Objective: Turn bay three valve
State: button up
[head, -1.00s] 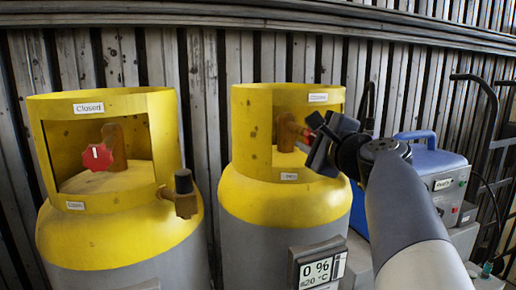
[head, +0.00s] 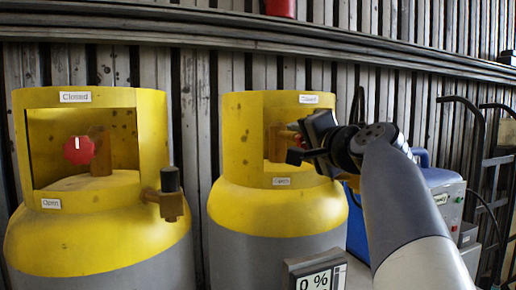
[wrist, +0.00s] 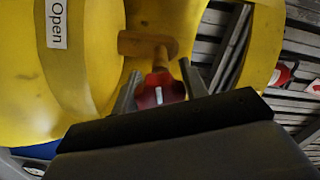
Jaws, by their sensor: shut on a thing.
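The right yellow-and-grey cylinder (head: 278,210) has a yellow collar with an opening, where a brown valve stem (head: 273,145) stands. My gripper (head: 298,146) reaches this opening from the right and hides most of the knob in the head view. In the wrist view, the red valve knob (wrist: 165,90) with a white mark sits between the two fingers of my gripper (wrist: 160,88), which is shut on it. The brown stem (wrist: 150,47) is just beyond. An "Open" label (wrist: 57,22) is at upper left there. No bay number is readable.
A second yellow cylinder (head: 95,210) at left has its own red knob (head: 79,151), with "Closed" above and "Open" below. A display (head: 316,276) reads 0 %. A blue-and-grey machine (head: 444,205) and dark trolley frames (head: 470,150) stand at right, before a slatted wall.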

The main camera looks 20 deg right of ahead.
jog(key=shift+n, duration=0.5)
jog(key=o, duration=1)
jog(key=shift+c, duration=0.2)
jog(key=s+b, duration=0.3)
jog(key=s, duration=0.7)
jog(key=shift+s+d+b, duration=0.15)
jog(key=shift+s+b, duration=0.25)
jog(key=w+p, duration=0.1)
jog(key=w, duration=0.4)
jog(key=w+p, duration=0.2)
jog(key=w, duration=0.4)
jog(key=shift+a, duration=0.2)
jog(key=shift+s, duration=0.1)
